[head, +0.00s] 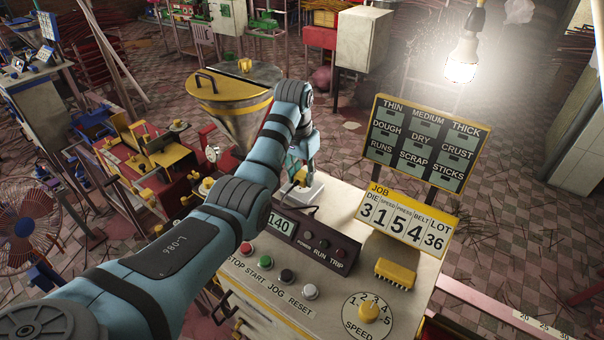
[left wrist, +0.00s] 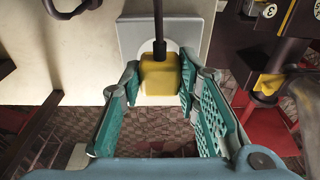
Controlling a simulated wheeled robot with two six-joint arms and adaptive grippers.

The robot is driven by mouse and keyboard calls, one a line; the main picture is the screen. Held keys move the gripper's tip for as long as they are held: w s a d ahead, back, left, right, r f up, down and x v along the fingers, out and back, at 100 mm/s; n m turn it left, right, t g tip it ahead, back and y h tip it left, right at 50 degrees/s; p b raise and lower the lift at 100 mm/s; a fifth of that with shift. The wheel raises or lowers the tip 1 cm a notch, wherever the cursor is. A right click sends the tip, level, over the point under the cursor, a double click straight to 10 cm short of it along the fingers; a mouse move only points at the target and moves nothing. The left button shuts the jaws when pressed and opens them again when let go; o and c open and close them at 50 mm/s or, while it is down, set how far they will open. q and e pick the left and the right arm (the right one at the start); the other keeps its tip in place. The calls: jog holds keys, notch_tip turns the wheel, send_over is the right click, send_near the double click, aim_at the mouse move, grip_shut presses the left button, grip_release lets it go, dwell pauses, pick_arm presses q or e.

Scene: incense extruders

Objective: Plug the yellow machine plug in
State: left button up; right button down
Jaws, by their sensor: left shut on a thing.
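My left gripper (head: 303,160) reaches down over the back of the control cabinet top. It is shut on the yellow plug (head: 299,176). In the left wrist view the plug (left wrist: 159,75) sits between the two teal fingers of the gripper (left wrist: 158,92), with a dark cord running up from it. The plug overlaps a pale socket box (left wrist: 191,33) with a round white face, which also shows in the head view (head: 313,194). The contact between plug and socket is hidden, so I cannot tell whether it is seated. My right gripper is not in view.
A dark display box (head: 314,236) and a row of push buttons (head: 278,275) stand in front of the socket. A job board (head: 408,217) is to the right. A hopper (head: 235,95) stands behind my left arm. A lit bulb (head: 462,62) hangs at upper right.

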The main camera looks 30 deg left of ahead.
pick_arm(q)
jog(key=shift+f, duration=0.55)
jog(key=o, duration=1.3)
jog(key=shift+c, duration=0.2)
